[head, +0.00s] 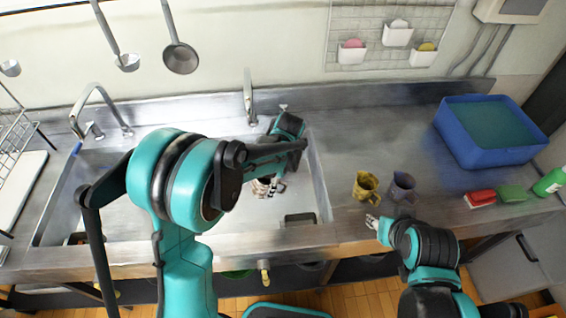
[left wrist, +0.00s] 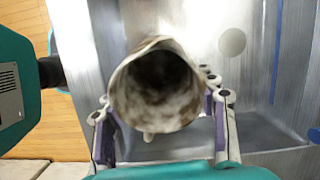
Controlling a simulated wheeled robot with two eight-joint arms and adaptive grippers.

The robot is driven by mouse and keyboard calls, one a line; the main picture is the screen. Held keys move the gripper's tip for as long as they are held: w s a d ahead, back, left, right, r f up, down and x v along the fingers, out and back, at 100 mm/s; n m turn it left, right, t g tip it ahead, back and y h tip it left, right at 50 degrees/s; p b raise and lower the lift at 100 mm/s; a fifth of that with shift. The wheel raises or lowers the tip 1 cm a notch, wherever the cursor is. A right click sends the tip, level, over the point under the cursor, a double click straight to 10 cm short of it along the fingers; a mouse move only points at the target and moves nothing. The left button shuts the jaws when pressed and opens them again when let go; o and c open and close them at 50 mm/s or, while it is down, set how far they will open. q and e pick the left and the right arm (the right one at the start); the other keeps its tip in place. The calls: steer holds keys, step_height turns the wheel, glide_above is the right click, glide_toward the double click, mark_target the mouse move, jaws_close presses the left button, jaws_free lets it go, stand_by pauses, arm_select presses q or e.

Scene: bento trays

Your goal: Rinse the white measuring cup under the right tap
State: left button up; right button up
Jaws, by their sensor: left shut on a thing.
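The white measuring cup (left wrist: 122,88) has brownish smudges and a dark, dirty inside. It shows mouth-on in the left wrist view, between the two fingers of my left gripper (left wrist: 160,97). My left gripper (head: 266,187) is shut on it, low over the right part of the sink (head: 225,220). In the head view my own arm hides most of the cup. The right tap (head: 248,95) stands at the back of the sink, behind the gripper; no water stream is clear. My right gripper (head: 374,222) is at the counter's front edge, apart from the mugs; its opening is unclear.
A yellow mug (head: 365,186) and a grey-purple mug (head: 402,187) stand right of the sink. A blue basin (head: 505,152), a red sponge (head: 480,198), a green sponge (head: 511,193) and a green bottle (head: 549,182) are farther right. The left tap (head: 93,100) stands at back left.

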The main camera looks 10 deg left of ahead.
arm_select(q)
steer(key=w+d+r+m+t+y+p, duration=0.15)
steer(key=d+r+m+t, duration=0.35)
steer(key=m, duration=0.5)
steer(key=w+a+f+m+b, duration=0.1)
steer(key=w+a, duration=0.9)
steer(key=a, duration=0.1)
steer(key=shift+f, duration=0.3)
arm_select(e)
steer(key=shift+r, duration=0.55)
arm_select(q)
steer(key=shift+s+d, duration=0.1)
steer(key=shift+d, duration=0.05)
steer(key=s+d, duration=0.5)
steer(key=d, duration=0.1)
arm_select(e)
steer(key=shift+f, duration=0.25)
stand_by(1.0)
